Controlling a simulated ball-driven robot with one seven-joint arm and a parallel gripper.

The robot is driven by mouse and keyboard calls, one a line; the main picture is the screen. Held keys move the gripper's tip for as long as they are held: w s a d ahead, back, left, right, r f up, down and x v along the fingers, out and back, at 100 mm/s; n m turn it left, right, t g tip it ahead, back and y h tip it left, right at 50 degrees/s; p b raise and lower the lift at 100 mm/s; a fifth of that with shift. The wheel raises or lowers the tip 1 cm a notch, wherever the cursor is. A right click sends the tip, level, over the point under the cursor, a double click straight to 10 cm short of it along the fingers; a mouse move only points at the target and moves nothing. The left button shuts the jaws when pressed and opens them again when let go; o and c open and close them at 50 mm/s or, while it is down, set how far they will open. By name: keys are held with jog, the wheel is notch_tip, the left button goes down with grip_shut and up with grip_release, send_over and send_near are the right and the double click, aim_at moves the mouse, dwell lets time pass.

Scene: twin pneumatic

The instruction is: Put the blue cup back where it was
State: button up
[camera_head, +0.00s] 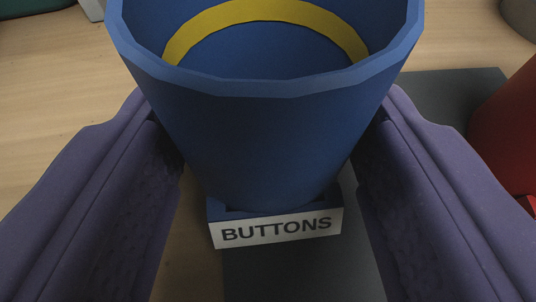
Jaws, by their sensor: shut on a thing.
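The blue cup (265,130) fills the upper middle of the view, upright, with a yellow band inside below its rim. My gripper (268,160) has its two purple fingers on either side of the cup and is shut on it. Below the cup's base is a small blue holder with a white label (277,229) that reads BUTTONS. The cup's base overlaps this holder in the picture. I cannot tell whether the cup rests on it or is just above it.
A dark grey mat (430,95) lies on the wooden table (60,90), under and right of the label. A red object (510,130) stands close on the right. A grey round object (521,16) is at the top right, and a green one (30,8) at the top left.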

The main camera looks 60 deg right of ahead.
jog(key=shift+f, duration=0.15)
jog(key=o, duration=1.1)
